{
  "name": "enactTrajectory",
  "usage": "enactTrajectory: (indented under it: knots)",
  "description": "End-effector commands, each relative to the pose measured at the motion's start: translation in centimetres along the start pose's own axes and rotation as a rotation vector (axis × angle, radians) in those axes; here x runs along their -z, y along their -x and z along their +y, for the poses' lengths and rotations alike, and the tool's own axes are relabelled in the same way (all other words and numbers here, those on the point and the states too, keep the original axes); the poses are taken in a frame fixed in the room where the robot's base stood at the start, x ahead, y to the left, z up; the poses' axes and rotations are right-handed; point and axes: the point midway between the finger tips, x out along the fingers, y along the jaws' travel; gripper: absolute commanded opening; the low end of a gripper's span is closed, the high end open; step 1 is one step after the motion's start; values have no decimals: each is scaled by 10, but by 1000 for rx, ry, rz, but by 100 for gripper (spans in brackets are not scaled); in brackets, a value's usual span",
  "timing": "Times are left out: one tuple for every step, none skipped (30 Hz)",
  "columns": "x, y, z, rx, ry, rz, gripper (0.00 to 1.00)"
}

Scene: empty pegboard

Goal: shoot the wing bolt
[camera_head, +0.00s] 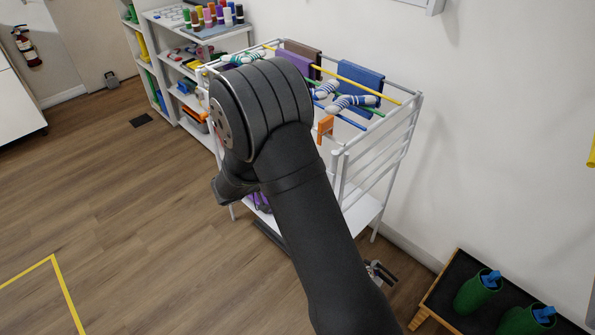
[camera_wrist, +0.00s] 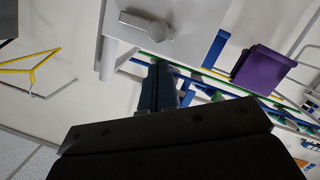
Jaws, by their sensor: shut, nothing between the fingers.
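No wing bolt can be clearly made out in either view. In the wrist view, my gripper (camera_wrist: 158,72) points up the picture with its two dark fingers together and nothing between them. Just above the fingertips is a pale grey panel (camera_wrist: 122,45) bearing a rounded grey knob with a short bar (camera_wrist: 147,26); I cannot tell whether this is the wing bolt. The gap between fingertips and panel cannot be judged. In the head view, my arm hides the gripper.
A white drying rack (camera_head: 411,113) holds a blue cloth (camera_head: 360,88), a purple cloth (camera_head: 294,62) and striped socks (camera_head: 354,103). A white shelf (camera_head: 160,14) stands behind. A black tray with green boots (camera_head: 475,292) lies at lower right.

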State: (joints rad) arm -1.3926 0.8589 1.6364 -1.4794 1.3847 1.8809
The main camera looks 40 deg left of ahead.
Motion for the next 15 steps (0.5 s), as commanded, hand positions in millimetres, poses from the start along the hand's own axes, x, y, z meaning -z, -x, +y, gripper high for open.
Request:
enactTrajectory:
  knots:
    - [11, 3, 0, 1, -5, 1, 0]
    - [18, 4, 0, 1, -5, 1, 0]
    - [24, 10, 0, 2, -5, 1, 0]
    - [21, 19, -1, 4, -1, 2, 0]
    - [21, 27, -1, 5, 0, 3, 0]
    - [20, 37, -1, 4, 0, 2, 0]
    - [21, 44, -1, 5, 0, 3, 0]
    - [21, 50, -1, 5, 0, 3, 0]
    - [20, 59, -1, 4, 1, 2, 0]
    - [20, 65, -1, 3, 1, 2, 0]
    - [20, 71, -1, 4, 1, 2, 0]
    - [20, 78, -1, 3, 1, 1, 0]
    - [20, 83, 0, 2, 1, 1, 0]
    - [20, 87, 0, 2, 1, 1, 0]
    - [20, 92, 0, 3, 1, 1, 0]
